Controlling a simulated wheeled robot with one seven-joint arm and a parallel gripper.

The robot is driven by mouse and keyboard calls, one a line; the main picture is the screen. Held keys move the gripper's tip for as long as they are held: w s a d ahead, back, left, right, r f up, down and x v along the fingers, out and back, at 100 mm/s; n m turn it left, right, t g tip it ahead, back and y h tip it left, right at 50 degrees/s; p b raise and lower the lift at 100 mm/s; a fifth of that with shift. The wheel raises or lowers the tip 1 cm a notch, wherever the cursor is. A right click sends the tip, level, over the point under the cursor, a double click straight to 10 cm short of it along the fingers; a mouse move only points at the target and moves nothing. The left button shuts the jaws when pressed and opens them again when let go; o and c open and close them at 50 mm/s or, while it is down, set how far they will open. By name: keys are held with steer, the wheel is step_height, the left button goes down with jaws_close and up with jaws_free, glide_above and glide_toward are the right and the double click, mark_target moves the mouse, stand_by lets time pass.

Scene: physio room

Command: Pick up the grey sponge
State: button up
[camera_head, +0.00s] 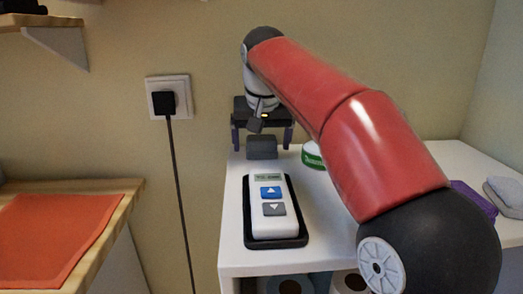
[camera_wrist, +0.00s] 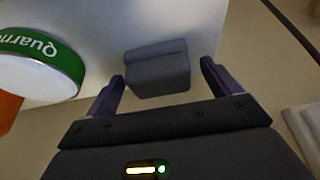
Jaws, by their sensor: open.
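The grey sponge (camera_head: 262,148) is a small block on the white cabinet top, near its back left corner in the head view. In the wrist view the sponge (camera_wrist: 157,70) lies between and a little beyond the two fingertips, with its near end between them. My gripper (camera_head: 262,140) is open with its fingers pointing down, one on either side of the sponge. In the wrist view my gripper (camera_wrist: 163,80) shows a gap at both sides of the sponge. The fingers do not appear to touch it.
A white remote (camera_head: 268,221) on a black tray (camera_head: 301,238) lies in front of the sponge. A green-and-white round tub (camera_head: 312,155) stands to its right, partly behind my arm. Purple (camera_head: 474,200) and grey items lie at the far right. A wall socket (camera_head: 168,97) is left.

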mark_target(261, 137)
steer(key=c, duration=1.1)
steer(key=shift+r, duration=0.15)
step_height(261, 137, up, 7)
steer(key=p, duration=0.3)
steer(key=shift+r, duration=1.35)
